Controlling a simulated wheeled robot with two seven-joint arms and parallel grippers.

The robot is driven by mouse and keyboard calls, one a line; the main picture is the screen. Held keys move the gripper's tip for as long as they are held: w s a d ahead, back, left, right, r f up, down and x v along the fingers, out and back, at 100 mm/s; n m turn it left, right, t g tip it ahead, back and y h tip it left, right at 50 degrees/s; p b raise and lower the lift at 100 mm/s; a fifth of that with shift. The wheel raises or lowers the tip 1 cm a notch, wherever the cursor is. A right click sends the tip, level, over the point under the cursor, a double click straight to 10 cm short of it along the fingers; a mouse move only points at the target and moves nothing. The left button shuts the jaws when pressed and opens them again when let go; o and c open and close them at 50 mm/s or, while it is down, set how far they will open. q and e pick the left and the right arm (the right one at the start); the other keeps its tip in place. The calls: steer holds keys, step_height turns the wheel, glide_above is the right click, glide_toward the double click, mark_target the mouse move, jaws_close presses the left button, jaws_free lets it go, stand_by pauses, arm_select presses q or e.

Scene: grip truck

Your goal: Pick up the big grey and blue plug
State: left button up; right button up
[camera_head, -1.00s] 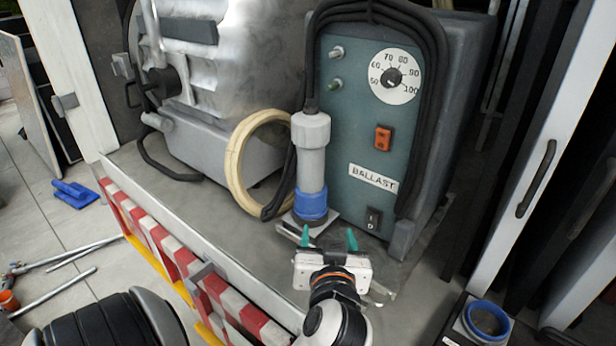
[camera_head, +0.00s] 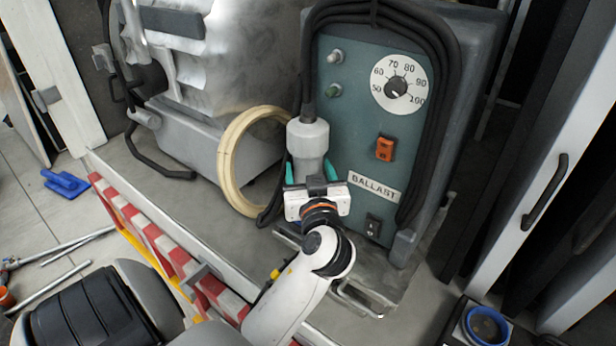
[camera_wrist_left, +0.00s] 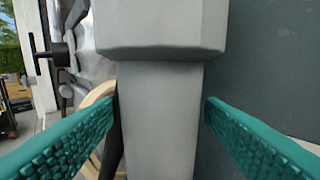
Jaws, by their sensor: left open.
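The big grey and blue plug (camera_head: 308,142) stands upright in front of the ballast box, with a black cable at its top. Its blue lower part is hidden behind my left gripper in the head view. My left gripper (camera_head: 310,176) is open, with its teal fingers on either side of the plug's grey body. In the left wrist view the plug (camera_wrist_left: 160,115) fills the middle between the two fingers (camera_wrist_left: 160,125), with small gaps showing on both sides. My right gripper is not in view.
The teal ballast box (camera_head: 345,120) stands right behind the plug. A cream ring (camera_head: 229,165) leans to its left beside a silver lamp housing (camera_head: 240,60). A red and white striped edge (camera_head: 165,245) borders the platform. A blue round socket (camera_head: 487,325) is at lower right.

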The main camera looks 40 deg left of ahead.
arm_select(q)
steer(key=shift+p+x, duration=0.3)
steer(key=shift+x, duration=0.85)
steer(key=shift+w+a+f, duration=0.1)
steer(key=shift+w+a, duration=0.05)
steer(key=shift+a, duration=0.1)
steer(key=shift+d, duration=0.1)
steer(key=shift+c, duration=1.1)
jaws_close()
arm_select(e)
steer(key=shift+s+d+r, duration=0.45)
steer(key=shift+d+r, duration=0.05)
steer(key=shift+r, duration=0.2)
